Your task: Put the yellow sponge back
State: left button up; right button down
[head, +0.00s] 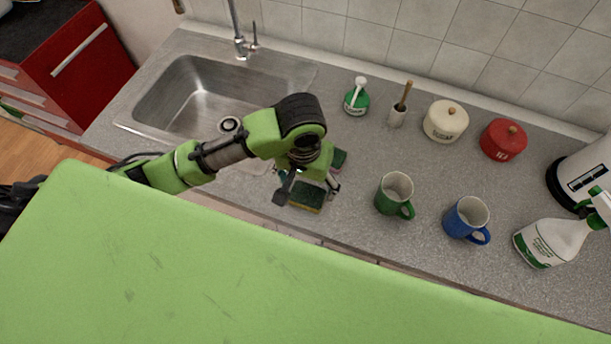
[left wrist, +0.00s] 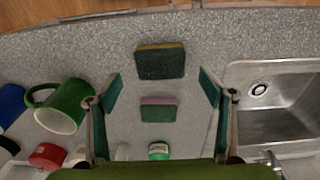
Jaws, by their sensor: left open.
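The yellow sponge (head: 306,198), with a dark green scouring top, lies flat on the counter near its front edge, right of the sink. It also shows in the left wrist view (left wrist: 160,64), above and between the fingertips. My left gripper (head: 307,189) is open and empty above it, partly covering it in the head view. In the left wrist view the spread fingers (left wrist: 160,90) stand apart on either side. A second sponge, pink and green (left wrist: 158,109), lies behind the yellow one; its end also shows in the head view (head: 340,159). My right gripper is not in view.
The sink (head: 190,95) is to the left. A green mug (head: 393,192) and a blue mug (head: 465,217) stand to the right, with a spray bottle (head: 550,242) beyond. A soap dispenser (head: 357,100), brush holder (head: 397,116) and two lidded pots line the back.

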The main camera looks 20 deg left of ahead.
aim_at(306, 199)
pick_arm(q)
jog(key=r, duration=0.5)
jog(key=shift+s+r, duration=0.2)
jog(key=shift+r, duration=0.05)
jog(key=shift+f, duration=0.1)
